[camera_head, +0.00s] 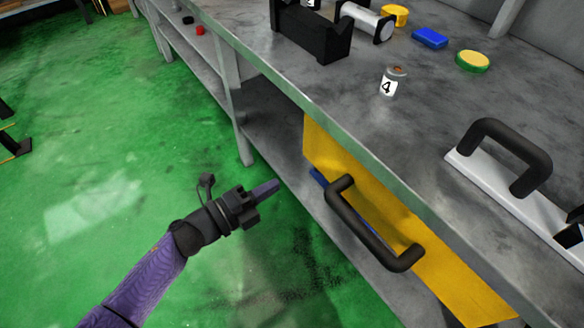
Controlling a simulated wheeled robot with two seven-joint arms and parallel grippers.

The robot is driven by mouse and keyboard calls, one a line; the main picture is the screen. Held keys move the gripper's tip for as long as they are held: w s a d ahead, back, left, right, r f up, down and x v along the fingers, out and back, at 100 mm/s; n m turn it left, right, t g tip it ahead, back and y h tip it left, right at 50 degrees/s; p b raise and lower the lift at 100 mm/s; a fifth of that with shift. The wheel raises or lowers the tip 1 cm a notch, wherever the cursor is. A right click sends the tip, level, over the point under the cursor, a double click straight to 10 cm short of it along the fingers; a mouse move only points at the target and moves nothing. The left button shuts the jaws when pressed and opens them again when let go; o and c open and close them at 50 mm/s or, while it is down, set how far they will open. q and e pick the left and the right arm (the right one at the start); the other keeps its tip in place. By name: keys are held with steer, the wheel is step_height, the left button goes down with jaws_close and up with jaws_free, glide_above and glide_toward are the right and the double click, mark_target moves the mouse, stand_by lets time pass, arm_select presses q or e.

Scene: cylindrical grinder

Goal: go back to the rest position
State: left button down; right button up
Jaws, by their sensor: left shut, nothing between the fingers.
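My left gripper (267,188) is on an arm that comes in from the lower left, over the green floor. Its fingers are shut with nothing between them, and they point right toward the workbench's lower shelf. The gripper is apart from the yellow panel (420,262) and its black handle (377,238), which are to its right. My right gripper does not show.
The grey workbench (350,118) fills the right side. On it are a bottle marked 4 (392,82), a black holder (312,32), a blue block (430,38), a yellow-green disc (472,61) and a white bar with a black handle (505,155). The green floor (110,130) at left is largely clear.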

arm_select(q)
steer(key=s+a+f+n+t+y, duration=0.1)
steer(key=s+a+f+n+y, duration=0.25)
steer(key=a+f+n, duration=0.35)
steer(key=s+a+f+n+y, duration=0.25)
steer(key=f+n+y, duration=0.25)
steer(key=f, duration=0.4)
steer(key=s+a+f+n+g+y, duration=0.3)
steer(key=s+f+n, duration=0.3)
steer(key=s, duration=0.4)
steer(key=s+a+f+n+g+y, duration=0.35)
steer(key=s+f, duration=0.35)
steer(key=s, duration=0.4)
steer(key=s+f+n+g, duration=0.2)
steer(key=s+n+g, duration=0.3)
steer(key=s, duration=1.3)
step_height(320, 180, up, 12)
steer(key=w+p, duration=0.1)
steer(key=p, duration=1.1)
steer(key=shift+a+g, duration=0.3)
steer(key=shift+g, duration=0.05)
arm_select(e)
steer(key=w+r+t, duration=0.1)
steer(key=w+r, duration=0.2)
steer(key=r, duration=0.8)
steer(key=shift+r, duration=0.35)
